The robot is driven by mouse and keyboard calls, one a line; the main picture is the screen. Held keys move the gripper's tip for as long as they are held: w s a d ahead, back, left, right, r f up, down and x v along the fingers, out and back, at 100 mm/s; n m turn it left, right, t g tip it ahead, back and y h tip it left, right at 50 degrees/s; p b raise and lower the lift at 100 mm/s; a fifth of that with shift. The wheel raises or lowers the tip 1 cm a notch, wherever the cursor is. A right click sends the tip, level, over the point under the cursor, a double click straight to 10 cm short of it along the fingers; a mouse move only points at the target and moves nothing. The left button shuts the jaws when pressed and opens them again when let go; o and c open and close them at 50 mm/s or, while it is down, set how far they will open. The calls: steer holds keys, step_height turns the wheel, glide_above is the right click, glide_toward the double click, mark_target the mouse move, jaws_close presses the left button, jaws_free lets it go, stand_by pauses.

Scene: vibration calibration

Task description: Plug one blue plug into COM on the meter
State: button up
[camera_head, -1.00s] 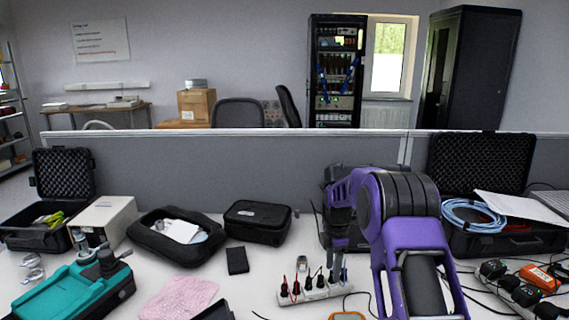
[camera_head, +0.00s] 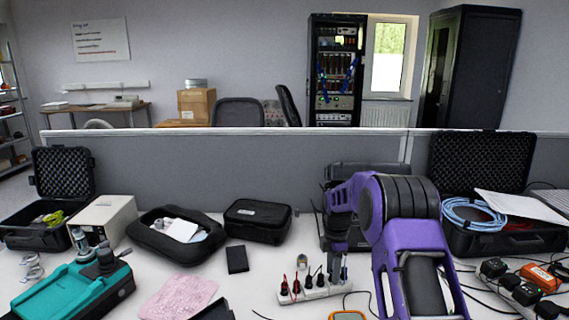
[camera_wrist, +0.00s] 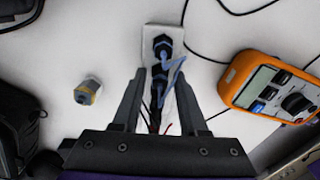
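In the wrist view my gripper (camera_wrist: 160,76) points down with its two fingers apart on either side of a white power strip (camera_wrist: 151,33). Dark plugs with blue parts and a thin blue lead (camera_wrist: 175,72) stand on the strip between and beyond the fingertips. I see no contact with the fingers. An orange meter (camera_wrist: 240,75) with a grey screen and a dark dial lies to the right; its COM socket cannot be made out. In the head view the strip (camera_head: 316,292) holds several dark plugs, and only the meter's top edge (camera_head: 347,316) shows.
A small grey-and-yellow cylinder (camera_wrist: 87,91) stands left of the strip. Black cables run across the table near the meter. A black case (camera_head: 258,220), a pink cloth (camera_head: 178,297) and a teal device (camera_head: 75,288) lie to the left. Bare table shows around the strip.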

jaws_close()
steer(key=shift+r+p, duration=0.9)
stand_by(1.0)
steer(key=shift+r+p, duration=1.2)
steer(key=shift+r, duration=0.5)
steer(key=shift+s, duration=0.1)
steer(key=s, duration=0.9)
steer(key=s+d, duration=0.1)
steer(key=s, duration=0.9)
steer(key=s+d+r, duration=0.1)
steer(key=s, duration=0.9)
step_height(320, 180, down, 2)
steer(key=shift+f+b, duration=0.25)
steer(key=shift+b, duration=0.3)
steer(key=shift+f+b, duration=0.3)
steer(key=shift+f, duration=0.25)
